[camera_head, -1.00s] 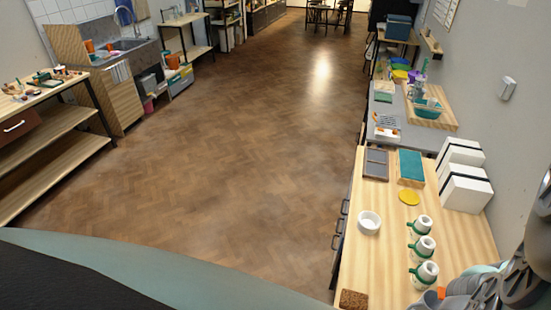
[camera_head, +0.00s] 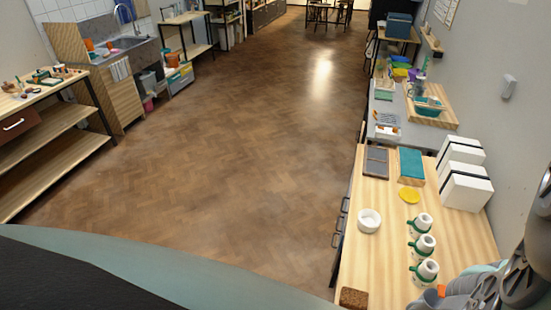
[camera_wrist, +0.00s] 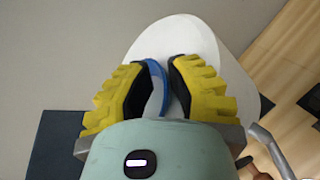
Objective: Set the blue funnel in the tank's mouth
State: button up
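In the wrist view my gripper (camera_wrist: 168,66) has two ridged yellow fingers close together. A curved blue piece, which looks like part of the blue funnel (camera_wrist: 156,76), sits between them, with a pale grey-blue face beside it. The fingers appear shut on it; most of the funnel is hidden. Behind the fingertips is a large smooth white rounded shape (camera_wrist: 228,65); I cannot tell whether it is the tank. The tank's mouth cannot be made out. In the head view only grey parts of my arm show at the lower right, and the gripper is out of sight.
A wooden bench (camera_head: 385,245) at the right holds a white bowl (camera_head: 369,221), several white bottles with green holders (camera_head: 423,246), a yellow disc (camera_head: 409,195), white boxes (camera_head: 465,190) and a brown block (camera_head: 353,297). The herringbone floor (camera_head: 220,160) is clear.

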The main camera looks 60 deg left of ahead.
jog(key=o, duration=0.4)
jog(key=v, duration=1.2)
jog(key=shift+w+a, duration=0.1)
dwell(0.4)
